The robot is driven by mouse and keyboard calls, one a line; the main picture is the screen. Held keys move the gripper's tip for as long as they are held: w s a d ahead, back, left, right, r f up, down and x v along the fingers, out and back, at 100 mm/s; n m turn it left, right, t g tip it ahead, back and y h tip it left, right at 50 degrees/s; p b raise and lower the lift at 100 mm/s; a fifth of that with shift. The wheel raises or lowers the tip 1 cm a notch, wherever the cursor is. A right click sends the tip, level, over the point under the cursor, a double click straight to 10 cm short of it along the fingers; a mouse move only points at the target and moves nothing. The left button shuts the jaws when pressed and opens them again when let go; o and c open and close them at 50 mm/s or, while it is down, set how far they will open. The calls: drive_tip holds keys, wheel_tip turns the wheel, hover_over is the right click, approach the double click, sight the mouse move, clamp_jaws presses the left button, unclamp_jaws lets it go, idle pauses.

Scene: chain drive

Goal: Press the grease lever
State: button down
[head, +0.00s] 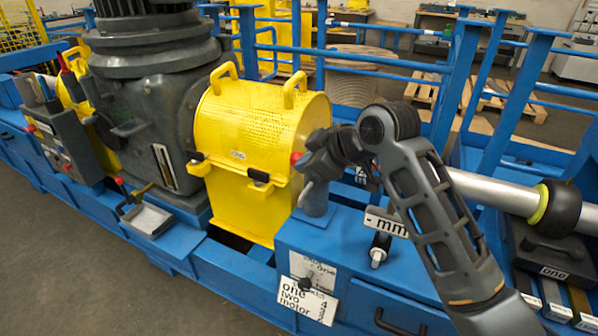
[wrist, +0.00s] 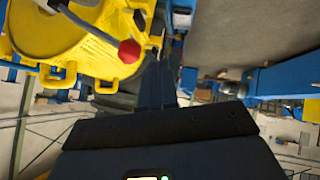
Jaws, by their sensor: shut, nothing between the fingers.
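A lever with a red ball knob (head: 296,158) shows at the right end of the yellow housing, just left of my gripper (head: 316,162). I take it for the grease lever; no label confirms this. A short grey post (head: 314,204) stands below. In the wrist view the red knob (wrist: 129,51) sits on a thin grey rod in front of the yellow housing. My gripper (wrist: 160,130) fills the bottom of that view as a dark block, shut and empty. The knob appears beyond it, with a visible gap. My wrist hides part of the lever in the head view.
The yellow perforated housing (head: 240,115) has two loop handles on top and stands beside a large grey motor (head: 150,110). Blue rails (head: 380,62) run behind. A second red-tipped lever (head: 118,181) is at the left. A steel roller (head: 490,192) lies to the right.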

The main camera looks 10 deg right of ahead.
drive_tip(key=v, duration=0.5)
drive_tip(key=shift+s+r, duration=0.1)
idle(2.4)
